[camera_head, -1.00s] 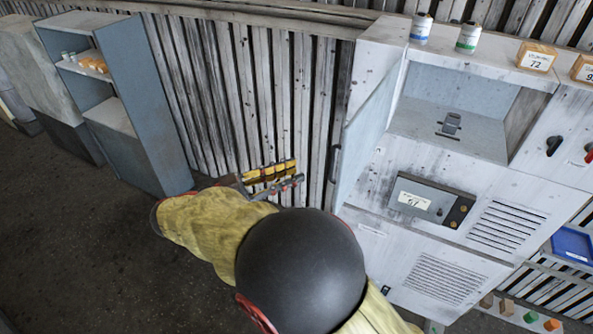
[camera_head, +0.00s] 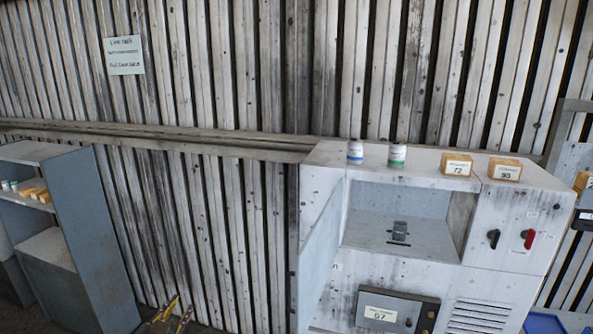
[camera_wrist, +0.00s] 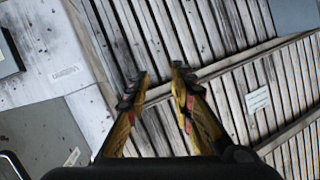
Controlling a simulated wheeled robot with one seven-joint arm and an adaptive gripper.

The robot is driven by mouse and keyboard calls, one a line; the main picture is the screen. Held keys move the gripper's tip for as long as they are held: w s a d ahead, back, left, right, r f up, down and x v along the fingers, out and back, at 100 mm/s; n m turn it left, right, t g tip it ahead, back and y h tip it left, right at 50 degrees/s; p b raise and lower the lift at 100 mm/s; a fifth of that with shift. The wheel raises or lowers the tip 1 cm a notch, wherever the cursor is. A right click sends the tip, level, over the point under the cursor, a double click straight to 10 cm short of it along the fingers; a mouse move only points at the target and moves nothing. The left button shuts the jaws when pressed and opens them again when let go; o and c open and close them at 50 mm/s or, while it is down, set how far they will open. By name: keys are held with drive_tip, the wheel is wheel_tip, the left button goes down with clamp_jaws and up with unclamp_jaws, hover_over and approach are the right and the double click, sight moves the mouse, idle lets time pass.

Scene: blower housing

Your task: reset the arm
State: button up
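My gripper (camera_wrist: 158,86) shows in the wrist view with its two yellow-and-black fingers spread apart. Only the slatted wall shows between them, so it is empty. In the head view the tips of my gripper (camera_head: 172,314) just show at the bottom edge, left of the cabinet; the rest of my arm is out of that view. The white cabinet (camera_head: 500,225) stands at the right with its door (camera_head: 318,258) swung open. A small grey fixture (camera_head: 399,231) is on the floor of its open compartment.
A grey shelf unit (camera_head: 75,225) stands at the left. The slatted wall (camera_head: 235,230) is behind, with a paper note (camera_head: 124,55). A blue tray (camera_head: 543,323) is at lower right.

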drive_tip(key=s+a+f+n+g+y+b, duration=0.3)
drive_tip(key=s+n+g+y, duration=0.1)
drive_tip(key=s+y, duration=0.15)
drive_tip(key=s+d+f+n+g+y+b, duration=0.1)
drive_tip(key=s+d+f+n+g+b, duration=0.2)
drive_tip(key=s+d+f+g+b, duration=0.3)
drive_tip(key=s+d+f+m+h+b, duration=0.1)
drive_tip(key=s+d+f+b, duration=0.3)
drive_tip(key=d, duration=1.1)
drive_tip(key=s+d+f+m+h+b, duration=0.1)
drive_tip(key=s+d+f+h+b, duration=0.2)
drive_tip(key=d, duration=1.3)
drive_tip(key=s+d+f+m+t+h+b, duration=0.1)
drive_tip(key=s+d+f+h+b, duration=0.2)
drive_tip(key=s+d+f+b, duration=0.4)
drive_tip(key=s+d+b, duration=0.2)
drive_tip(key=d+b, duration=0.4)
drive_tip(key=d, duration=0.2)
drive_tip(key=shift+s+d+f+m+b, duration=0.15)
drive_tip(key=shift+s+d+m+b, duration=0.15)
drive_tip(key=shift+s+b, duration=0.05)
drive_tip(key=shift+a, duration=0.1)
